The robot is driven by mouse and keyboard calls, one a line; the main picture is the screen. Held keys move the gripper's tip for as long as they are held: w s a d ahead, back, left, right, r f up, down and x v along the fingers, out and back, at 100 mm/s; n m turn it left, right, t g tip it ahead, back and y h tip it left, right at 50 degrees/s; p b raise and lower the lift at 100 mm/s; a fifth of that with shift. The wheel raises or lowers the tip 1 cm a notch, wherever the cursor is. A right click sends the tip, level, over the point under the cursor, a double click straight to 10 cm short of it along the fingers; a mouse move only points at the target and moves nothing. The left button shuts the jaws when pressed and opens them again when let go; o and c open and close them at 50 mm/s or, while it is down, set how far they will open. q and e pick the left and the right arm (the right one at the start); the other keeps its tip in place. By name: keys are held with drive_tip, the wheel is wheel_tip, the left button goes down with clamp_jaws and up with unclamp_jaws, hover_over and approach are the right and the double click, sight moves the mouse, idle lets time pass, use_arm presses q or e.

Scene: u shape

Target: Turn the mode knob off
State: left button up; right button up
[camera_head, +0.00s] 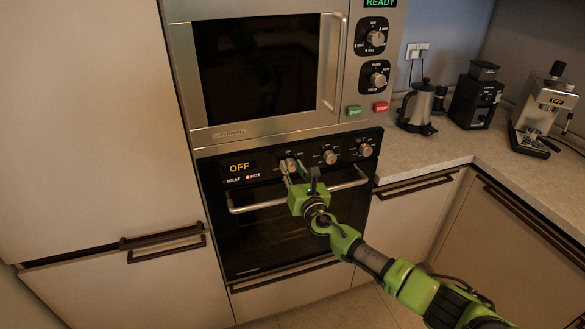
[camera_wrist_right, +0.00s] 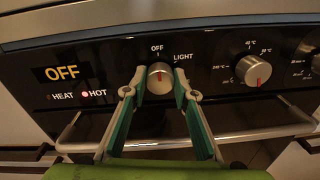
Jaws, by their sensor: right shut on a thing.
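The mode knob (camera_wrist_right: 160,77) is the left round metal knob on the black oven panel, below the printed OFF and beside LIGHT. Its red mark is near upright, toward OFF. The display (camera_wrist_right: 62,73) reads OFF, and the HOT lamp beneath it glows red. My right gripper (camera_wrist_right: 161,83) is shut on the knob, with one finger on each side. In the head view the right gripper (camera_head: 292,170) reaches the panel from below right and partly hides the knob. My left gripper is not in view.
A temperature knob (camera_wrist_right: 253,70) is right of the mode knob, with another knob (camera_head: 365,150) beyond it. The oven handle (camera_head: 255,204) runs just below the gripper. A microwave (camera_head: 262,65) is above. The counter at right holds a kettle (camera_head: 419,104), a grinder (camera_head: 475,98) and a coffee machine (camera_head: 545,103).

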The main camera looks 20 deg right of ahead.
drive_tip(key=shift+f, duration=0.15)
idle(0.3)
drive_tip(key=o, duration=1.1)
drive_tip(key=s, duration=1.2)
drive_tip(key=shift+d, duration=0.1)
